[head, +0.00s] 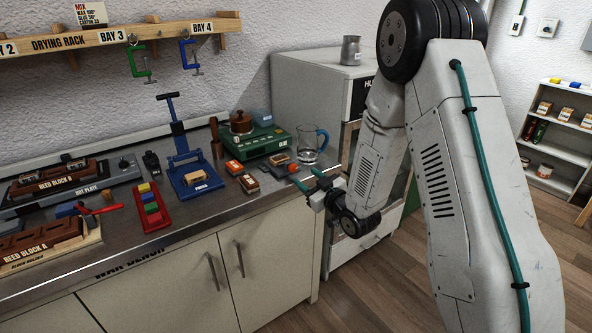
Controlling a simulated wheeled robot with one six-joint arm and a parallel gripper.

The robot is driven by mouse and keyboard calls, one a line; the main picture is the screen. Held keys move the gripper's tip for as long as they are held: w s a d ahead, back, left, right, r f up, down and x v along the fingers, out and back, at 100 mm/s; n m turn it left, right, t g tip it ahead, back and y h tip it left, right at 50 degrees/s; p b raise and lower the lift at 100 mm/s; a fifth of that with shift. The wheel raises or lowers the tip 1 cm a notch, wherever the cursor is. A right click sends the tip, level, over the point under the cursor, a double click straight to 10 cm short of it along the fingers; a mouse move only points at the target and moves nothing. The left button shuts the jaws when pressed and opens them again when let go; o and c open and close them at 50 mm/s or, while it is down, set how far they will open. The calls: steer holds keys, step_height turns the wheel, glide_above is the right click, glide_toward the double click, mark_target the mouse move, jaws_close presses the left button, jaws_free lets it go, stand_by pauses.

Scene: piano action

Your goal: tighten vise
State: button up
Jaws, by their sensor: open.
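No vise can be made out with certainty. A small dark block with an orange-red knob (293,168) sits at the right front edge of the bench and may be the vise; it is too small to tell. Nothing shows between the fingers. I cannot tell whether a fingertip touches the knob.
A drying rack (130,36) hangs above. Floor (345,300) in front is clear.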

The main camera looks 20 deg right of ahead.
mark_target(294, 168)
steer(key=x, duration=0.7)
steer(key=c, duration=1)
